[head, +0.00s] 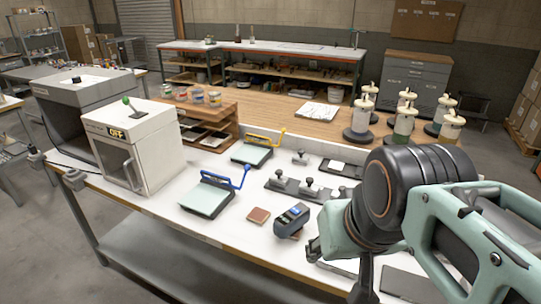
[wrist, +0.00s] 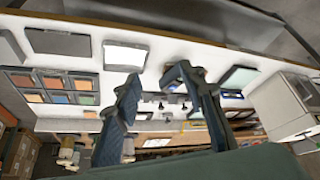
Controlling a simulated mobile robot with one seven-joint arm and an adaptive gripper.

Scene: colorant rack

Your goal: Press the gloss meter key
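The gloss meter (head: 291,220) appears to be the small dark handheld device with a bluish screen on the white bench top in the head view. It stands to the left of my arm, beside a brown square tile (head: 258,215). Its key is too small to make out. In the wrist view my gripper (wrist: 157,78) has its two dark fingers spread apart with nothing between them. In the head view my arm covers the bench's right front, and the fingertips are not clear.
A blue-handled board (head: 207,200) and a yellow-handled one (head: 252,154) lie left of the meter. Dark weights on a strip (head: 290,187) stand behind it. A white oven-like box (head: 135,145) stands at left. Several colorant canisters (head: 403,122) stand behind my arm.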

